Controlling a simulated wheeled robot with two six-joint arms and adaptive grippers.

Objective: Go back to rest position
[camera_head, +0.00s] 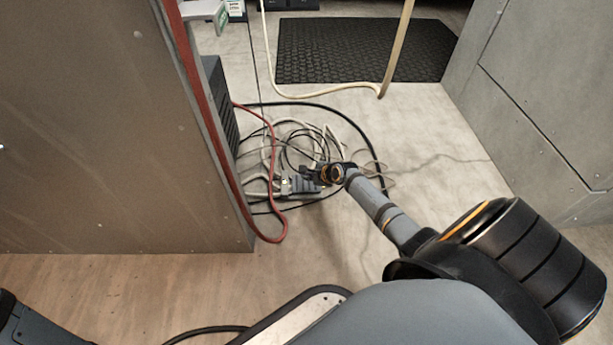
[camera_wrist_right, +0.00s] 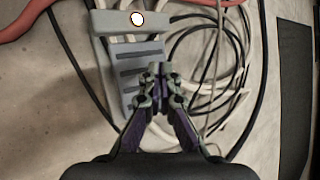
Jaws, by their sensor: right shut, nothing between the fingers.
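My right arm reaches from the lower right of the head view toward the floor. Its gripper (camera_head: 310,174) is small there, over a tangle of cables. In the right wrist view the gripper (camera_wrist_right: 160,68) is shut with its fingertips together and nothing between them. Its tips overlap a grey ribbed device (camera_wrist_right: 130,58) in the picture; I cannot tell whether they touch it. The same device shows on the floor in the head view (camera_head: 299,187). Part of my left arm shows at the lower left edge of the head view; its gripper is out of view.
A brown metal panel (camera_head: 90,130) stands at left, with a red hose (camera_head: 277,150) by its edge. Grey panels (camera_head: 550,95) stand at right. Loose black and pale cables (camera_head: 330,140) lie on the floor. A black mat (camera_head: 365,50) lies farther back on open floor.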

